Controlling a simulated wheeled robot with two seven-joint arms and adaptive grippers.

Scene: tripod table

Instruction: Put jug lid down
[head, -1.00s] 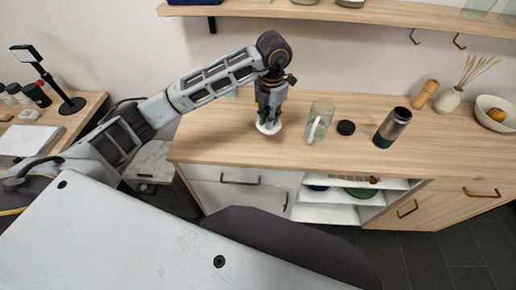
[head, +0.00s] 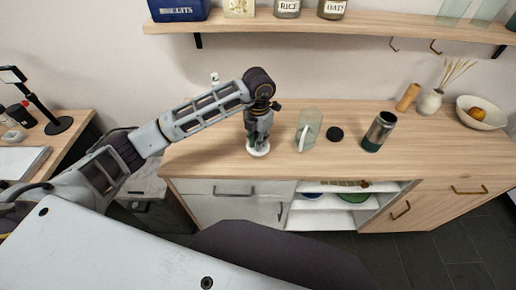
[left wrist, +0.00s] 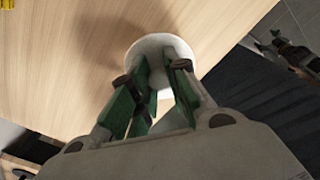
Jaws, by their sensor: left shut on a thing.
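The white round jug lid (head: 259,150) is under my left gripper (head: 257,140) at the left part of the wooden counter. In the left wrist view the lid (left wrist: 160,44) sits between the green fingertips of the left gripper (left wrist: 158,82), which is shut on it. The lid is at or very close to the counter top; I cannot tell whether it touches. The clear jug (head: 309,128) with a white handle stands open to the right of the gripper. My right gripper is not in view.
A wooden mill (head: 407,97), a reed vase (head: 430,102) and a fruit bowl (head: 483,112) are further right. The counter (head: 205,150) is clear left of my gripper.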

